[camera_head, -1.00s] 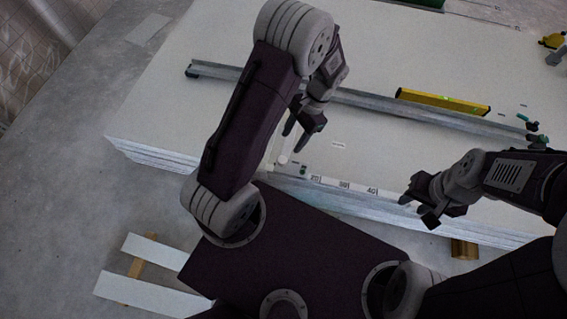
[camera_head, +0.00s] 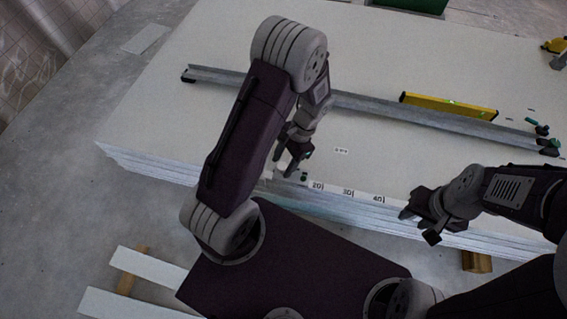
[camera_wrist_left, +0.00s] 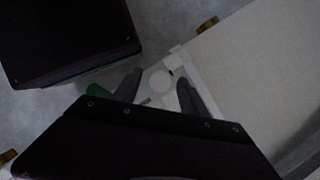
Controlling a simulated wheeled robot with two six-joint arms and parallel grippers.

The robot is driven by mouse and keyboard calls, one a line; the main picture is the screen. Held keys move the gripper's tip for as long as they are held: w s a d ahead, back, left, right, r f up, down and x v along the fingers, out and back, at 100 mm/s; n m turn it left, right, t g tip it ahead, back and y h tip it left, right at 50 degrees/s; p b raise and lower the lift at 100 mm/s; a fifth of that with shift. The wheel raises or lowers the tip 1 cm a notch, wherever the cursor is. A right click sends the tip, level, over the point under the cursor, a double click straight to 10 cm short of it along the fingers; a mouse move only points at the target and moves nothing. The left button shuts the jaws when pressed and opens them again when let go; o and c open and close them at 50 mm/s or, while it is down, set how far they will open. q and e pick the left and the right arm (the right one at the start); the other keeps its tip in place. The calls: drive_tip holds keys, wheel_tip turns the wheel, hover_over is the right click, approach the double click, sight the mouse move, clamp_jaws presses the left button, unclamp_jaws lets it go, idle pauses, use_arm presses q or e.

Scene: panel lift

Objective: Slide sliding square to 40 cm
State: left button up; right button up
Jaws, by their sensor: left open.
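The sliding square is mostly hidden behind my left gripper in the head view. In the left wrist view its pale round knob (camera_wrist_left: 160,80) shows on a light bar (camera_wrist_left: 180,62). My left gripper (camera_head: 285,170) is open and low at the near edge of the panel stack. In the wrist view its two fingers (camera_wrist_left: 160,83) stand on either side of the knob; contact cannot be told. My right gripper (camera_head: 419,226) looks open and empty, beyond the 40 mark.
The pale panel stack (camera_head: 190,115) fills the middle. A long metal rail (camera_head: 390,108) lies across it, with a yellow level (camera_head: 450,106) behind. A green piece (camera_wrist_left: 98,89) is beside the left finger in the wrist view.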

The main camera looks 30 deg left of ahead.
use_arm(q)
clamp_jaws()
idle(1.3)
